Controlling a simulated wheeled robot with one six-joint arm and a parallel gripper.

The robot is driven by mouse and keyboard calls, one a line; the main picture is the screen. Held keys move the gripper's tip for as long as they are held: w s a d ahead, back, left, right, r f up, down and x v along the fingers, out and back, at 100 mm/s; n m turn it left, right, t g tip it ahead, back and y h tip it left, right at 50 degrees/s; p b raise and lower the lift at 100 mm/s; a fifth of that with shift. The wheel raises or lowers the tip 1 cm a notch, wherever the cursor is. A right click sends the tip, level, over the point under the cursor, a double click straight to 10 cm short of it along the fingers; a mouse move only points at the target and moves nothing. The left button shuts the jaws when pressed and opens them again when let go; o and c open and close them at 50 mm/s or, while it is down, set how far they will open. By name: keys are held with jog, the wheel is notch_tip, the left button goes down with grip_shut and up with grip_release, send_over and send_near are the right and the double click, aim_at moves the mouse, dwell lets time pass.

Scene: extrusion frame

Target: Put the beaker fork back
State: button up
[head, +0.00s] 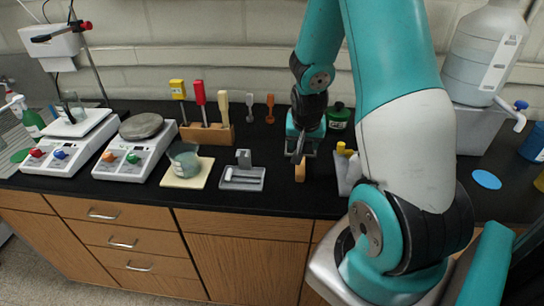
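My gripper (299,157) points down over the black bench right of centre. Its fingers are small and dark here, and I cannot tell whether they are apart or closed. A small orange-brown piece (300,173) shows just below the fingertips; whether it is held or stands on the bench is unclear. No thing is clearly recognisable as the beaker fork. A wooden rack (213,136) left of my gripper holds upright tools with a yellow handle (177,90), a red handle (200,93) and a cream handle (223,104).
A glass beaker (184,160) stands on a pale pad (188,181), beside a grey tray (243,184). Two hotplates (68,145) (136,150) stand left. A dark green bottle (339,115) is behind my gripper. A large carboy (484,55) stands right.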

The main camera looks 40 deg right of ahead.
jog(key=w+a+r+n+y, duration=0.1)
jog(key=a+r+n+y, duration=0.2)
jog(key=a, duration=0.6)
jog(key=a+r+n+y, duration=0.1)
jog(key=a+r+n, duration=0.2)
jog(key=a+r, duration=0.5)
jog(key=s+a+r+n+g+y, duration=0.1)
jog(key=s+a+r+n, duration=0.2)
jog(key=s+a+n, duration=0.2)
jog(key=s+a+r+n+g+y, duration=0.2)
jog(key=s+a+r+n, duration=0.2)
jog(key=s+a, duration=0.7)
jog(key=a+n, duration=0.2)
jog(key=a, duration=0.1)
jog(key=shift+s+r+y, duration=0.15)
jog(key=shift+y, duration=0.15)
notch_tip(320, 180, down, 6)
jog(key=b, duration=0.6)
